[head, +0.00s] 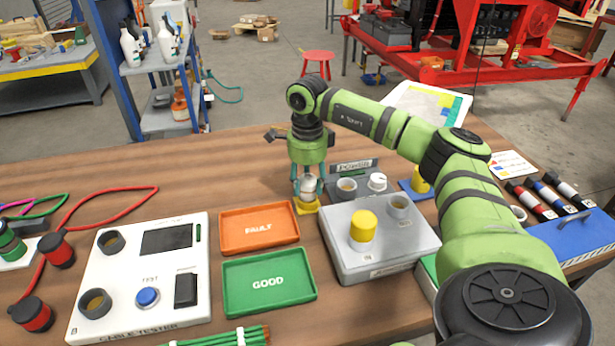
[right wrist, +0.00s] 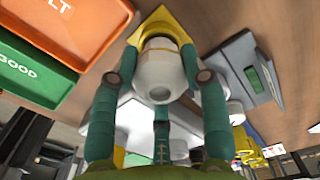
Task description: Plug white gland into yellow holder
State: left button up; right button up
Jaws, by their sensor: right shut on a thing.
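The white gland (head: 308,184) is between the fingers of my right gripper (head: 306,188), which points down at the table and is shut on it. The yellow holder (head: 306,207) sits on the wooden table directly below the gland. In the right wrist view the white gland (right wrist: 160,72) fills the space between the teal fingers (right wrist: 160,80), and the yellow holder (right wrist: 158,22) shows right behind it. Gland and holder look lined up and very close or touching; I cannot tell how deep the gland sits. My left gripper is not in view.
A grey box (head: 372,262) with a yellow cap (head: 363,226) stands close to the right. Behind it is a grey block with a white knob (head: 377,181). An orange tray (head: 258,229) and a green tray (head: 268,281) lie left. The table behind the gripper is clear.

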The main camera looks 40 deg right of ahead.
jog(key=shift+f+b, duration=0.5)
jog(key=shift+f, duration=0.5)
jog(key=o, duration=1.4)
jog(key=shift+c, duration=0.2)
jog(key=shift+r, duration=0.1)
notch_tip(320, 180, up, 12)
jog(key=shift+f, duration=0.1)
